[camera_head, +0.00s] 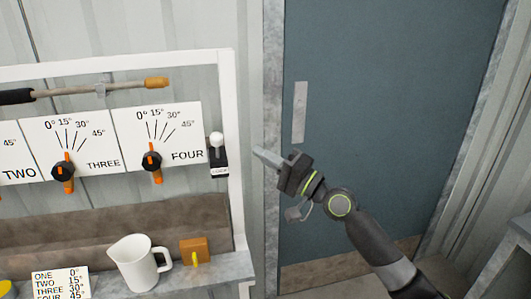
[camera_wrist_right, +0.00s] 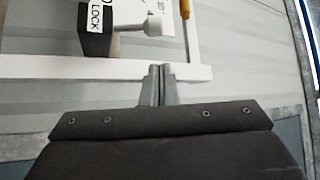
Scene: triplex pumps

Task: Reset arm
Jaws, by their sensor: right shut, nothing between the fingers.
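My right arm reaches in from the lower right in the head view. Its gripper (camera_head: 262,153) is shut and empty, pointing left in front of the blue-grey door, just right of the panel's white frame. In the right wrist view the closed fingers (camera_wrist_right: 158,76) meet at the middle, over the white frame bar. The lock switch (camera_head: 217,150), a black box with a white knob, is left of the gripper and apart from it. The switch also shows in the right wrist view (camera_wrist_right: 97,40). My left gripper is not in view.
Dials THREE (camera_head: 63,171) and FOUR (camera_head: 151,161) with orange pointers are on the panel. A white jug (camera_head: 136,265) and an orange block (camera_head: 195,250) stand on the shelf. A paper chart (camera_head: 60,284) is at lower left. A rod with an orange tip (camera_head: 156,83) hangs above.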

